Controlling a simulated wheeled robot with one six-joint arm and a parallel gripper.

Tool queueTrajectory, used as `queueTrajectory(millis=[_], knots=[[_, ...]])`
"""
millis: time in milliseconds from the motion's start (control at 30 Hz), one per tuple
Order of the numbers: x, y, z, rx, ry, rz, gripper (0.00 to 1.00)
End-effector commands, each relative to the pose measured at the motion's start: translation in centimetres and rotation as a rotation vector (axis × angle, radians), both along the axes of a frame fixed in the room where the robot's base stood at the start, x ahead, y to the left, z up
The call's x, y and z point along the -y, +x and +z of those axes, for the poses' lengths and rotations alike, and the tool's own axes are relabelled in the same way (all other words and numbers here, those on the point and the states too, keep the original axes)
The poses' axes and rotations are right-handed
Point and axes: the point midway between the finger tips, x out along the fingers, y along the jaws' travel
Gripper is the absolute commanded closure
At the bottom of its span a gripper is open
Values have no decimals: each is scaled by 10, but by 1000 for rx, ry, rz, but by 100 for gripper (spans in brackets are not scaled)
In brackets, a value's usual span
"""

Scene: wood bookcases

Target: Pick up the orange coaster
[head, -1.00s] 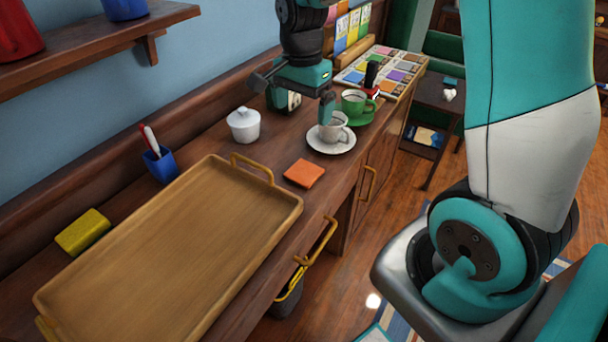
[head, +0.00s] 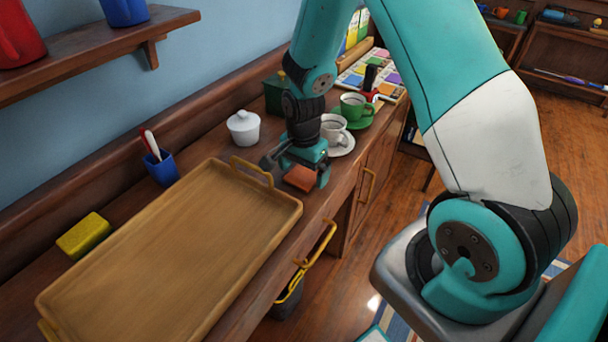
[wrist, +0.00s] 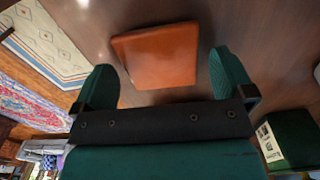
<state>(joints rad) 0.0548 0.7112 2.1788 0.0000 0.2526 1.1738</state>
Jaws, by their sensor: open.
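The orange coaster (head: 299,178) is a flat square on the wooden counter, just right of the tray's far handle in the head view. My gripper (head: 299,180) is low over the counter at the coaster, pointing down. In the wrist view the coaster (wrist: 158,55) lies between and beyond the two teal fingers of my gripper (wrist: 168,80). The fingers are spread wide, one on each side, with a gap to the coaster. Nothing is held. In the head view my gripper hides part of the coaster's far side.
A wooden tray (head: 150,262) with yellow handles lies to the left. A white lidded pot (head: 243,128) stands behind my gripper. A blue pen holder (head: 162,168) is at the wall.

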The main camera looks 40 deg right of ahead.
Motion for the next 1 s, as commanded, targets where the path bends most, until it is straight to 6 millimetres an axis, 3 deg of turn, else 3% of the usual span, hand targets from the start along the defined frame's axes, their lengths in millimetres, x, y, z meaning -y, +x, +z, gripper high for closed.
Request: queueTrajectory(millis=[300, 500, 833, 1000], knots=[[0, 0, -8, 1, -1, 0, 0], [0, 0, -7, 1, 0, 0, 46], [0, 1, -5, 2, 0, 0, 48], [0, 1, 10, 4, -1, 0, 48]])
